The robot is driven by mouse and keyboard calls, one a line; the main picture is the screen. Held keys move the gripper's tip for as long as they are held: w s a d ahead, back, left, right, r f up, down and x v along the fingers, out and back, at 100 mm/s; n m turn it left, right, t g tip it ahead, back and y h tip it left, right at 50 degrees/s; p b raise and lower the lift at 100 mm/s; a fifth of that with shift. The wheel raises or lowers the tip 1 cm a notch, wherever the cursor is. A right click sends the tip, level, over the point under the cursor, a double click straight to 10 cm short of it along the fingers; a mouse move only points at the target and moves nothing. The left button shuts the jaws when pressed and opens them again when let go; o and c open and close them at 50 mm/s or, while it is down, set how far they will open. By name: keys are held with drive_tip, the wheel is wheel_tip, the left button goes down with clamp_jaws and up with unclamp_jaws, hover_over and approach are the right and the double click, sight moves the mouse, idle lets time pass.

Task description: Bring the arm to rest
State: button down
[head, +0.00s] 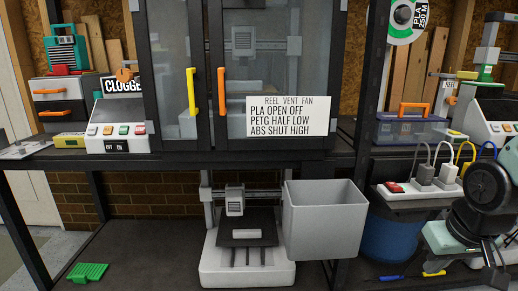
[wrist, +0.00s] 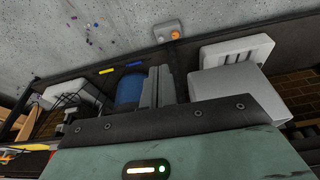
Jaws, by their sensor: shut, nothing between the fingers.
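My arm shows at the right edge of the head view, its dark joints and pale green hand (head: 446,238) in front of the right part of the bench and lower shelf. The fingertips cannot be made out there. In the wrist view my gripper (wrist: 160,73) shows as two grey fingers side by side, shut and with nothing held. They stick out past the dark band of the hand, between a blue bucket and a grey bin in the picture. I cannot tell how far the fingers are from either.
The blue bucket (head: 390,235) and power strip (head: 415,189) are close to my arm. A green piece (head: 88,272) lies at left. A grey box with an orange button (wrist: 169,31) sits on the floor.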

drive_tip(key=s+a+r+n+g, duration=0.3)
drive_tip(key=s+a+n, duration=0.5)
drive_tip(key=s+a, duration=0.95)
wheel_tip(320, 180, up, 36)
drive_tip(key=w+a+p, duration=0.1)
drive_tip(key=w+p, duration=0.1)
drive_tip(key=p, duration=3.5)
drive_tip(key=shift+w+r+y, duration=0.15)
drive_tip(key=shift+w+y, duration=0.15)
